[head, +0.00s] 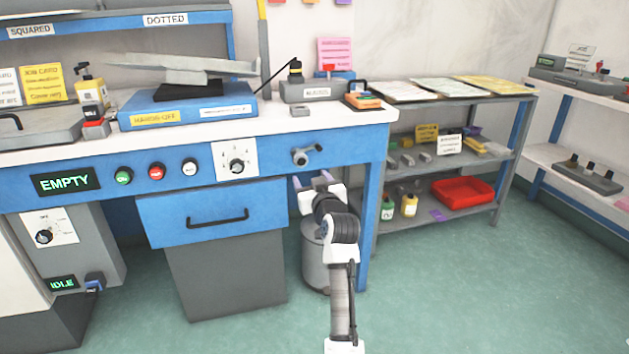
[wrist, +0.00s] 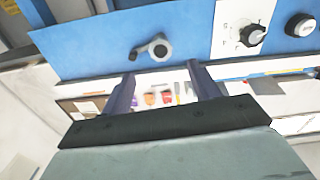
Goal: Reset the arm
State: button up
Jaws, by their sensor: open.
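My gripper (head: 312,182) is in front of the right end of the blue workbench (head: 345,152), below the crank handle (head: 306,155) on its front panel. In the wrist view my gripper (wrist: 164,82) shows two dark fingers spread apart with nothing held between them. The crank handle (wrist: 153,48) shows beyond the fingertips in that view, apart from them. My arm stands upright from the bottom of the head view.
A partly opened blue drawer (head: 213,217) is left of my gripper. A grey bin (head: 315,257) stands behind my arm. A grey shelf (head: 447,166) with a red tray (head: 463,193) is to the right. Green floor (head: 480,290) is clear at right front.

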jog(key=shift+s+d, duration=0.1)
jog(key=shift+s, duration=0.35)
